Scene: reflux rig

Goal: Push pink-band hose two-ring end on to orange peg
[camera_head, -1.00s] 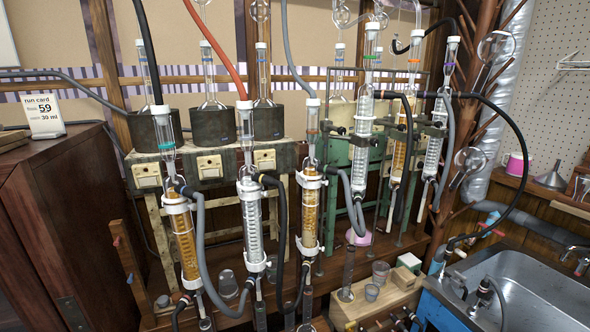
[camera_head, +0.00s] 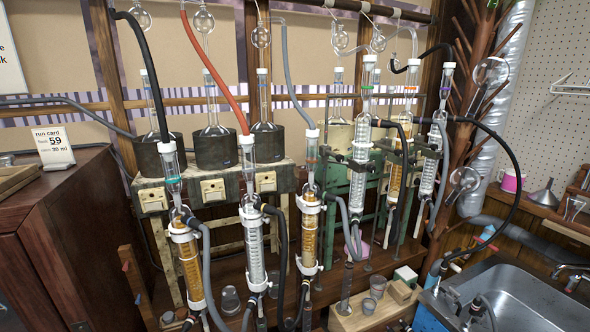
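No pink band, two-ring end or orange peg can be told for certain. Several hoses hang on the glass rig: a black hose (camera_head: 143,60) at the left, a red hose (camera_head: 213,68), a grey hose (camera_head: 287,80), and a long black hose (camera_head: 519,190) arching down toward the sink at the right. Short grey and black hoses loop beside the front condensers, including a grey hose (camera_head: 208,270) at the left. Neither gripper shows.
A dark wooden cabinet (camera_head: 60,225) with a run card (camera_head: 52,148) fills the left. A metal sink (camera_head: 535,300) is at lower right. Small glassware stands on a wooden block (camera_head: 345,318) at the bottom middle. A branching rack (camera_head: 470,110) stands behind the sink.

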